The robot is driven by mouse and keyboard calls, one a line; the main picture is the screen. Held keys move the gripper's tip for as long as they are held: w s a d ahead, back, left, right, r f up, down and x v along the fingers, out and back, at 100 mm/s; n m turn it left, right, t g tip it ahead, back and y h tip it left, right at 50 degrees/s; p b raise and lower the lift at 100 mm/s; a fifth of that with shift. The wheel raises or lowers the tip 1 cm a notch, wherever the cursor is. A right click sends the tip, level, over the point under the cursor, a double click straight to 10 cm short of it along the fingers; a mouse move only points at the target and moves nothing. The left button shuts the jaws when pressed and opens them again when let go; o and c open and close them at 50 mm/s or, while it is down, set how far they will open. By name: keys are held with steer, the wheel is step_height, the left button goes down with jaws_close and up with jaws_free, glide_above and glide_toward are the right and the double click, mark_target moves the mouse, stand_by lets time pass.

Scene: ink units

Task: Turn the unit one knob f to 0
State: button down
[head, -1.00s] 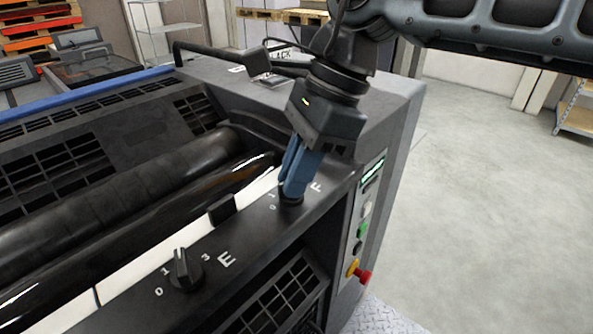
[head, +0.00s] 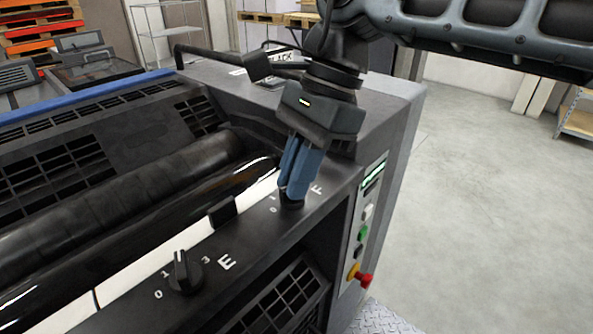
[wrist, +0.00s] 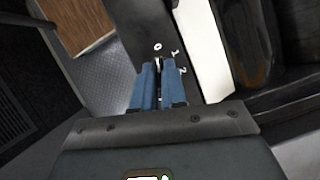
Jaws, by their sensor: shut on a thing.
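Knob F (head: 291,203) is a small black knob on the dark top edge of the ink unit (head: 245,232), with a white letter F to its right. My gripper (head: 294,190) has blue fingers and is shut on knob F from above, tilted. The fingers hide most of the knob. In the head view, a 0 shows left of it. In the wrist view, my gripper (wrist: 158,70) covers the knob, and the marks 0, 1 and another digit show around the fingertips. The knob's pointer direction is hard to tell; a thin light line shows between the fingertips near the 0.
Knob E (head: 184,272) stands on the same edge, nearer the front left. Black rollers (head: 130,215) lie left of the edge. A side panel with buttons and a red stop button (head: 364,279) is to the right. Open floor (head: 480,220) lies beyond.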

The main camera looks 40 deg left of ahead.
steer(key=c, duration=1.2)
jaws_free()
steer(key=shift+v, duration=3.9)
steer(key=shift+s+f, duration=0.1)
